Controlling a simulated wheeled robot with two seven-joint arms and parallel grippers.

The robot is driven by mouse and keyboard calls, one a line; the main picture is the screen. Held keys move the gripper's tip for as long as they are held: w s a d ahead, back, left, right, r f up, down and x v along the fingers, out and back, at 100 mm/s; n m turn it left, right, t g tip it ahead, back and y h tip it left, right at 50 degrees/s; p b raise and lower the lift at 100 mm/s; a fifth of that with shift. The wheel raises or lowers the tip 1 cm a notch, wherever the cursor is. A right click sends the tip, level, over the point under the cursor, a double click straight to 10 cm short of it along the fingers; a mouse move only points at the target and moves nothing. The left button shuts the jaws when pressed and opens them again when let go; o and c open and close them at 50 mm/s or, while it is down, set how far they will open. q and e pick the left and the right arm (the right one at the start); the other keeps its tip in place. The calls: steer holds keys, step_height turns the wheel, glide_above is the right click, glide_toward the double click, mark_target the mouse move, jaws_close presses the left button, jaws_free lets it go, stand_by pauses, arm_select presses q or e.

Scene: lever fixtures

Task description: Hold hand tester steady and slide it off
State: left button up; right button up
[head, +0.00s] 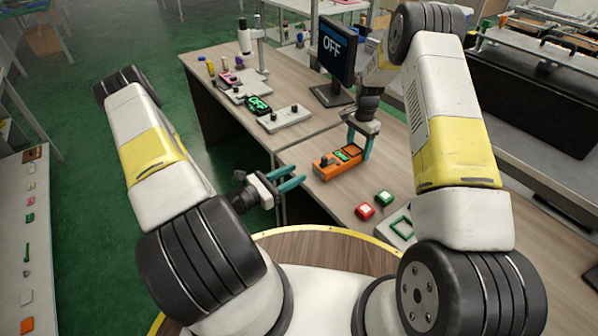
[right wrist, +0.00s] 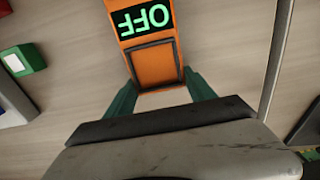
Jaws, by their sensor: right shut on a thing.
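The orange hand tester (head: 325,168) lies on the wooden table, with a dark knob near its left end and a green-lit display. In the right wrist view the tester (right wrist: 150,65) shows "OFF" in green on its display. My right gripper (head: 359,143) is shut on the tester's right end, with a teal finger on each side of it. My left gripper (head: 296,176) is open and empty at the table's front edge, left of the tester and apart from it.
A monitor (head: 335,50) reading "OFF" stands behind the tester. A red button block (head: 365,211), a green button block (head: 384,197) and a green-framed grey plate (head: 400,227) lie in front of it. Grey fixtures (head: 284,118) stand on the table at the back left.

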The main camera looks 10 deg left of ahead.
steer(key=o, duration=1.6)
steer(key=shift+o, duration=0.2)
steer(key=shift+r, duration=0.1)
